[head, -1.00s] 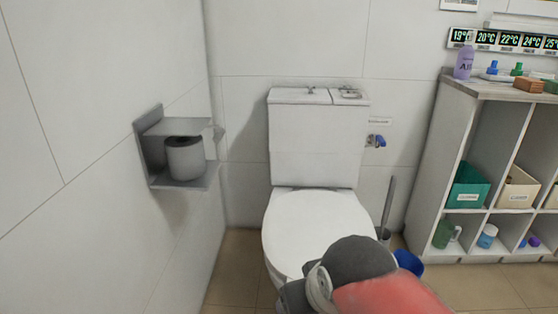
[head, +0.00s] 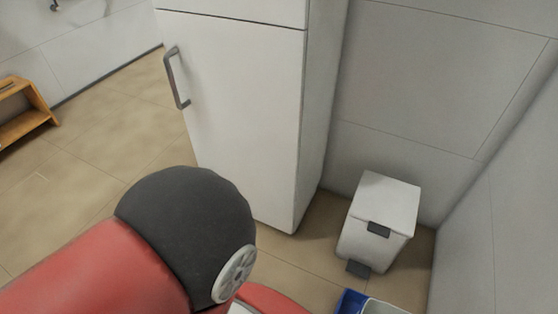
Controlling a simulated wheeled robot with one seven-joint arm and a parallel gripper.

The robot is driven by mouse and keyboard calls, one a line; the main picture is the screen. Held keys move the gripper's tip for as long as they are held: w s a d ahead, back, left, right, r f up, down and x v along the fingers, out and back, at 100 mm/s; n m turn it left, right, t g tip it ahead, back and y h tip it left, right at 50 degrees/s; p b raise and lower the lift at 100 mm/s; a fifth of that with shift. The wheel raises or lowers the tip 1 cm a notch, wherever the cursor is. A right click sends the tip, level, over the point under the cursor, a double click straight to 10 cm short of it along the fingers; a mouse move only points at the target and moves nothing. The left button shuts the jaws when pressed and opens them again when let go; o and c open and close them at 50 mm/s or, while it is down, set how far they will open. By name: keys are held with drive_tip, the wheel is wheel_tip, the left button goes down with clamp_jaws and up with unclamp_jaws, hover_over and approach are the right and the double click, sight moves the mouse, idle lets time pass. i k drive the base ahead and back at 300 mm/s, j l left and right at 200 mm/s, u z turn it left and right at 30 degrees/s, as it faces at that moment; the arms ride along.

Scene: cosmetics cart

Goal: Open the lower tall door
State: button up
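The tall white cabinet's lower tall door (head: 235,110) stands in the upper middle of the head view and looks shut. Its grey bar handle (head: 176,78) is upright on the door's left edge. A seam near the top separates it from an upper white panel (head: 250,8). My red and black arm fills the lower left and middle of the view, in front of the cabinet's foot. My gripper is not in view.
A white pedal bin (head: 380,217) stands right of the cabinet by the wall. A blue container (head: 350,302) shows at the bottom edge. A wooden stool or shelf (head: 28,112) is at the far left. The tiled floor (head: 110,130) left of the cabinet is clear.

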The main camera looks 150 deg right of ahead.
sight(237, 85)
drive_tip(key=z, duration=4.8)
drive_tip(key=i+z, duration=0.25)
drive_tip(key=k+j, duration=0.05)
drive_tip(key=k, duration=0.05)
